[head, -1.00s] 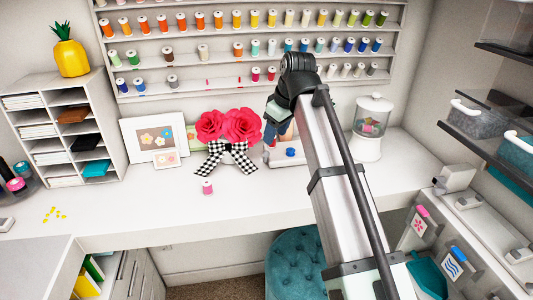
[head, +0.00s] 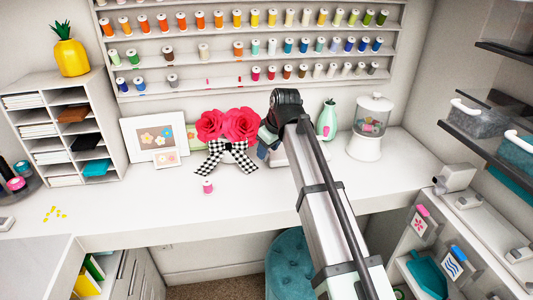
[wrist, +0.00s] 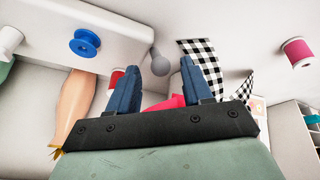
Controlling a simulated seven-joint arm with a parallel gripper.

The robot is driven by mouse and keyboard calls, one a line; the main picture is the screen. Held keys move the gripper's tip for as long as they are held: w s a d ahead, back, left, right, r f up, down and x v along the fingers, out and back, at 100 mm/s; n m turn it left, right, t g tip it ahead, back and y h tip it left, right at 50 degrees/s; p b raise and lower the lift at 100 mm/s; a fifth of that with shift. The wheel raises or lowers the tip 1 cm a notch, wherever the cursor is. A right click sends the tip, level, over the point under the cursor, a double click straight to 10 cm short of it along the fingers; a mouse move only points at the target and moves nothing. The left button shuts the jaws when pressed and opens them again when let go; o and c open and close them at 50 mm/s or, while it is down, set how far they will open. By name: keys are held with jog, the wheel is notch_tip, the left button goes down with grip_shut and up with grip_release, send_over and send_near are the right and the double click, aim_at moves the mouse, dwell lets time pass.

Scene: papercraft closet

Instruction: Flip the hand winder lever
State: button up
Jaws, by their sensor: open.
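In the wrist view, the hand winder is a white block (wrist: 125,28) with a blue spool (wrist: 84,43) on its face. A small grey ball-ended lever (wrist: 160,62) sticks out at its edge. My gripper (wrist: 161,68) is open, with its two blue fingers on either side of the lever's ball in this view. I cannot tell whether either finger touches it. In the head view my gripper (head: 267,142) is beside the flower pot, and my arm hides most of the winder.
Red flowers (head: 228,124) with a checkered bow (head: 228,155) stand just left of my gripper. A pink spool (head: 207,187) is on the white desk (head: 150,215). A mint-green bottle (head: 327,120) and a white dispenser (head: 367,140) stand to the right. Thread shelves line the wall.

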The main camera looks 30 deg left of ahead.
jog(key=shift+x, duration=1.4)
jog(key=shift+c, duration=0.2)
